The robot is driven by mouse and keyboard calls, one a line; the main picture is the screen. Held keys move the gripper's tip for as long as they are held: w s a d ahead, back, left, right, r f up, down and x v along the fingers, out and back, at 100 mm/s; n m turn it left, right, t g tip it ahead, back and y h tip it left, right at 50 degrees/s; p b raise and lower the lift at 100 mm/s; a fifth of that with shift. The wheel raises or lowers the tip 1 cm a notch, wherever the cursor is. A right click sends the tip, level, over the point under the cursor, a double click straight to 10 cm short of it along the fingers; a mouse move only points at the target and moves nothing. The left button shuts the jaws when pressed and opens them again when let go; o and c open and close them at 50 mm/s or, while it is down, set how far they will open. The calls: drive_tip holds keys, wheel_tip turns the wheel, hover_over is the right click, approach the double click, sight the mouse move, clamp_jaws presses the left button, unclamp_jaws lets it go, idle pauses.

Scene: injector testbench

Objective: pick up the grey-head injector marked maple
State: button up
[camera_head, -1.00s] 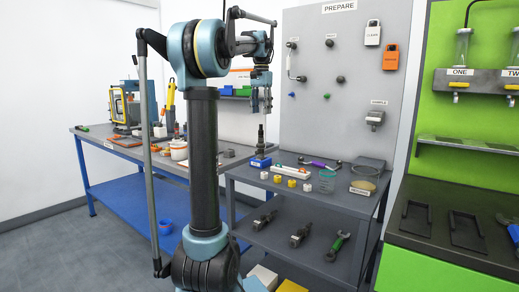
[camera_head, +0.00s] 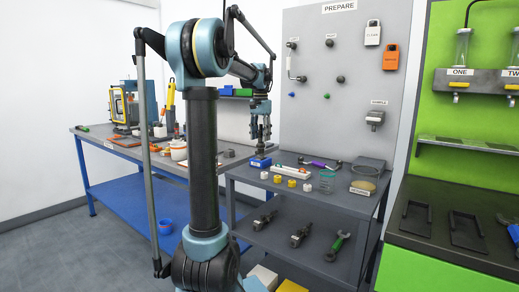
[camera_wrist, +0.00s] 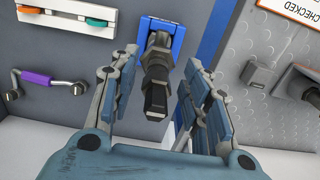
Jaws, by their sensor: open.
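A dark injector (camera_wrist: 157,85) stands in a blue holder (camera_wrist: 176,38), shown in the wrist view; no maple mark is legible. The holder also shows in the head view (camera_head: 260,162), at the left of the cart's top shelf, where the injector is mostly covered by the fingers. My gripper (camera_wrist: 160,64) is open, with one finger on each side of the injector. No clear finger contact shows. In the head view my gripper (camera_head: 261,134) is just above the holder.
Injector-like parts (camera_head: 300,235) lie on the lower shelf. A blue workbench (camera_head: 130,150) stands left.

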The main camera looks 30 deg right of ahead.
drive_tip(key=shift+f, duration=0.15)
clamp_jaws()
wheel_tip(320, 180, up, 12)
drive_tip(key=shift+d+f, duration=0.1)
drive_tip(key=shift+f, duration=0.35)
idle(0.4)
